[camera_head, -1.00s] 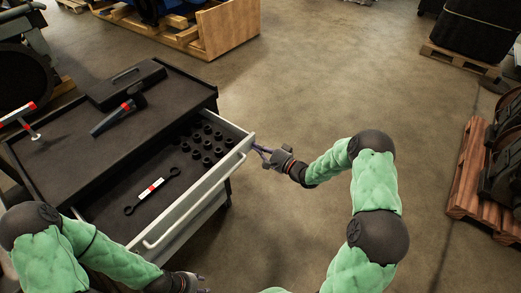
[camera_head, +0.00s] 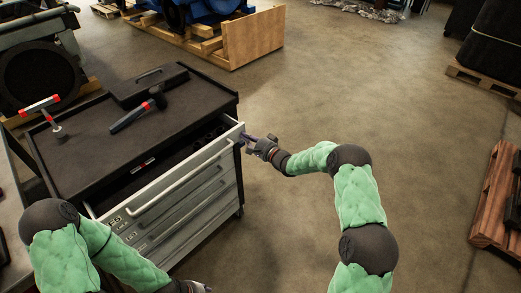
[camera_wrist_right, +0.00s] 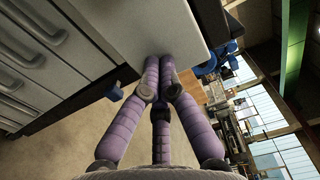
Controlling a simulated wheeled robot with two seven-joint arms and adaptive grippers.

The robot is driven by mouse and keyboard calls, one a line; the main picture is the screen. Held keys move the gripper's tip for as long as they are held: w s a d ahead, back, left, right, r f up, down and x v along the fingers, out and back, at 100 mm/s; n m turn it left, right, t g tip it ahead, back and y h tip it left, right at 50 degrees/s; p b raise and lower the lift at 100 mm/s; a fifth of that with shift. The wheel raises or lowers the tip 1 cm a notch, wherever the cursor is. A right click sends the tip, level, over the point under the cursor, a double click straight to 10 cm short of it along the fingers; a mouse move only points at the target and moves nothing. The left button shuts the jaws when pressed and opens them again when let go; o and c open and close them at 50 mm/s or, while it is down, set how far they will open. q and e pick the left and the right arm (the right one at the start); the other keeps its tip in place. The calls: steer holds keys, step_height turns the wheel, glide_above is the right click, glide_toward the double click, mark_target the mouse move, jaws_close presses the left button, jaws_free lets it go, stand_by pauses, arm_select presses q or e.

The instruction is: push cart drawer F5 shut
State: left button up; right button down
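The top drawer (camera_head: 183,172) of the dark tool cart (camera_head: 85,150) is partly open, with a narrow strip of its inside showing below the worktop. My right gripper (camera_head: 247,138) is at the right end of the drawer front. In the right wrist view its fingertips (camera_wrist_right: 160,62) are together, empty, and against or very close to the pale drawer panel (camera_wrist_right: 150,28). My left gripper (camera_head: 200,287) is low at the bottom edge, partly cut off; its fingers are unclear.
Sockets and a spanner inside the drawer are mostly hidden. More closed drawers (camera_head: 195,205) are below. A wooden crate (camera_head: 253,38) stands behind.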

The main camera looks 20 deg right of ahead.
mark_target(230, 128)
steer(key=b+x, duration=0.2)
steer(key=x, duration=0.7)
steer(key=shift+w+a+f, duration=0.1)
steer(key=shift+w, duration=0.05)
steer(key=shift+w+a+b, duration=0.15)
steer(key=shift+w+b, duration=0.15)
steer(key=shift+r, duration=0.4)
steer(key=shift+a, duration=0.1)
